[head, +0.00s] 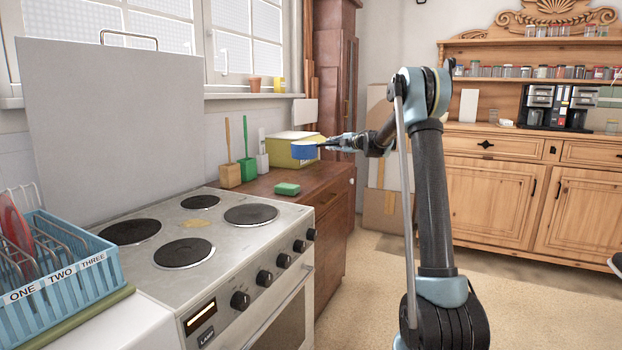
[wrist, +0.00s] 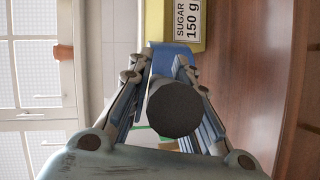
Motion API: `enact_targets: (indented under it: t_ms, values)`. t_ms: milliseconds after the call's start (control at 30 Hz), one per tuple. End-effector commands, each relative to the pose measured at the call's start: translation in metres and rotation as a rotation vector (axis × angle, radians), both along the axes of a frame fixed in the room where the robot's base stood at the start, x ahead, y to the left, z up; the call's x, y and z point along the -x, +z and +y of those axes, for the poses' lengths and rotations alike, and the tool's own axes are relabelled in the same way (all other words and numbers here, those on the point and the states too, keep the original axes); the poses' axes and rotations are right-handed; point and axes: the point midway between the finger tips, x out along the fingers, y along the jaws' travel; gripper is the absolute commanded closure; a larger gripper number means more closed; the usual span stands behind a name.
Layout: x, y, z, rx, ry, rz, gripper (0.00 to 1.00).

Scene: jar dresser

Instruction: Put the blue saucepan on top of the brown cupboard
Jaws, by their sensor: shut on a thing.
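The small blue saucepan (head: 303,152) hangs in the air above the top of the low brown cupboard (head: 328,176), in front of the yellow box. My gripper (head: 330,146) is shut on the saucepan's dark handle, to the right of the pan. In the wrist view, the dark round handle end (wrist: 174,107) shows between the fingers of my gripper (wrist: 165,85). Part of the blue pan (wrist: 172,60) shows beyond them. The pan looks roughly level and apart from the cupboard top.
On the cupboard stand a yellow sugar box (head: 290,150), also in the wrist view (wrist: 188,25), a green sponge (head: 287,189) and brush holders (head: 230,176). The stove (head: 215,235) adjoins on the left. A tall dark brown cabinet (head: 333,75) stands behind. The cupboard's front right top looks clear.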

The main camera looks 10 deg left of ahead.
Motion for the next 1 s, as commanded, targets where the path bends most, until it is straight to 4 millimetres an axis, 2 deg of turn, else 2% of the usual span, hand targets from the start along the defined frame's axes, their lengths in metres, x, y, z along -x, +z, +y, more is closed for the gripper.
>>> enact_targets:
  t_ms: [100,300,533,767,967,1000]
  values:
    - [0.000,-0.020,0.000,-0.001,0.000,0.001,1.00]
    - [0.000,-0.048,0.000,-0.001,0.000,0.001,1.00]
    - [0.000,-0.062,0.000,-0.001,0.000,0.001,1.00]
    - [0.000,-0.089,0.000,-0.001,0.000,0.001,1.00]
    - [0.000,-0.091,0.000,0.000,0.000,0.000,1.00]
    - [0.000,-0.092,0.000,0.001,0.000,-0.001,0.79]
